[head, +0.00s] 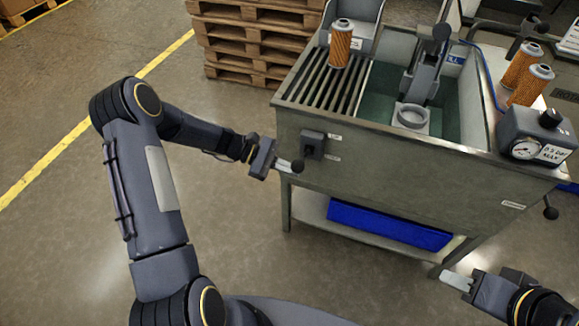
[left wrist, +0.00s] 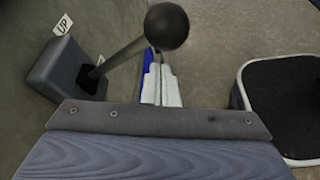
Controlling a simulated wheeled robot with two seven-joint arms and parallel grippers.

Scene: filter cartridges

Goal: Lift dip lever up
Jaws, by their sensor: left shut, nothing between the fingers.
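The dip lever is a dark rod with a round black ball knob (head: 298,166), sticking out of a dark switch box (head: 313,144) on the tank's front wall. In the head view the knob sits a little below and left of the box. In the left wrist view the knob (left wrist: 167,27) and the box (left wrist: 66,75) show, with a label reading UP. My left gripper (head: 286,166) is shut and empty beside the knob; I cannot tell if they touch. Its pale fingers (left wrist: 161,87) appear below the knob in the wrist view. My right gripper (head: 457,281) looks shut and empty at the lower right.
The steel tank (head: 390,165) holds a slatted rack and a dark arm with a ring cradle (head: 411,115). An orange filter (head: 341,45) stands on the rack. A gauge box (head: 536,138) sits at the right corner; a blue bin (head: 388,224) lies below.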

